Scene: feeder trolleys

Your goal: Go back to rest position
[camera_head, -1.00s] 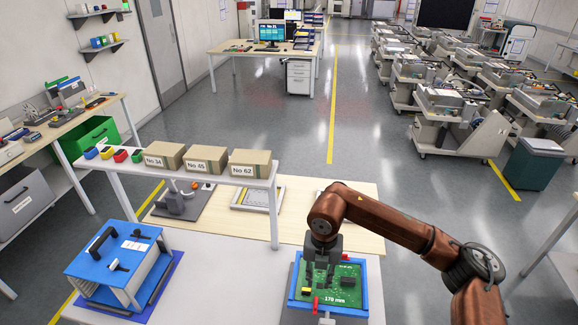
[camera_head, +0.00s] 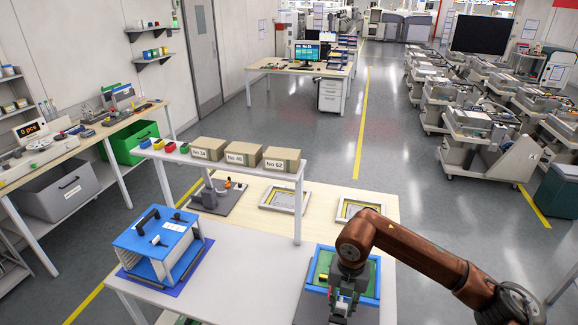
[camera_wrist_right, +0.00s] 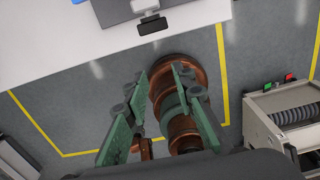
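My right gripper (camera_head: 342,306) hangs in front of the near part of a blue-framed fixture (camera_head: 376,280) with a green board (camera_head: 322,268), hiding part of it in the head view. In the right wrist view, the right gripper's two green fingers (camera_wrist_right: 166,100) stand apart with nothing held between them. Brown links of my own show beyond the fingers, above the floor. Whether the gripper touches the fixture cannot be told from the head view, but the wrist view shows the fingers clear of the table. My left gripper is in neither view.
The white table (camera_head: 250,262) holds a blue rack (camera_head: 157,240) at the left. A raised shelf (camera_head: 230,168) carries several boxes and small colored bins. Two framed trays (camera_head: 284,199) lie on the wooden surface behind. Several trolleys (camera_head: 490,140) stand at the right. The middle floor is clear.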

